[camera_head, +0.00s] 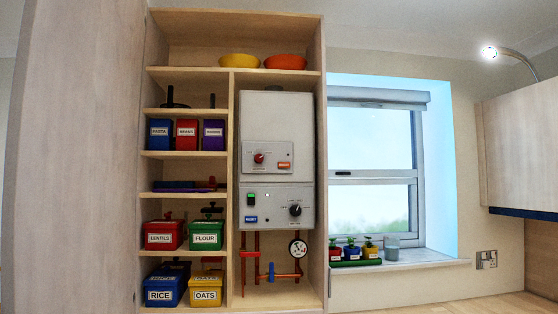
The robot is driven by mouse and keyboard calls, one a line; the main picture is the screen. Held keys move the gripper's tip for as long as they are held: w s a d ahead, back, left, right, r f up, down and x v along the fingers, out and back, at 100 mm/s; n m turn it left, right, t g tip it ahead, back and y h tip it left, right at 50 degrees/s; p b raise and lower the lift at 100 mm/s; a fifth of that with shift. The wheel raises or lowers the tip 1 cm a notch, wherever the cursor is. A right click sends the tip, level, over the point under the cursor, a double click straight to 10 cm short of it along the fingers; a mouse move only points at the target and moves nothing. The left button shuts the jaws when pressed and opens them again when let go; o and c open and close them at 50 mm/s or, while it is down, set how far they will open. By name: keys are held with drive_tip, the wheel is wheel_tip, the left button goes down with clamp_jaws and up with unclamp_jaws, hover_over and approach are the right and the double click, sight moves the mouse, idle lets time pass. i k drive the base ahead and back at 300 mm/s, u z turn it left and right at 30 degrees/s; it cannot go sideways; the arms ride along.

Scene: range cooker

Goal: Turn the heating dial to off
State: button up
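A white boiler (276,118) hangs in the right column of an open wooden cupboard. Its upper panel has a red dial (259,158) and an orange label or button (284,166). Its lower panel has a black dial (295,210) with small marks around it, a green switch (251,199) and a blue reset button (251,219). The lettering by the dials is too small to read, so I cannot tell which is the heating dial or its exact setting. My gripper is not in view.
Copper pipes with a red valve (250,254), a blue valve (271,271) and a pressure gauge (298,248) are below the boiler. Labelled boxes fill the left shelves, including a green flour box (207,236). A tall wooden panel (75,160) stands at left.

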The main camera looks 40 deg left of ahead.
sight(259, 158)
drive_tip(key=i, duration=0.35)
drive_tip(key=u, duration=0.75)
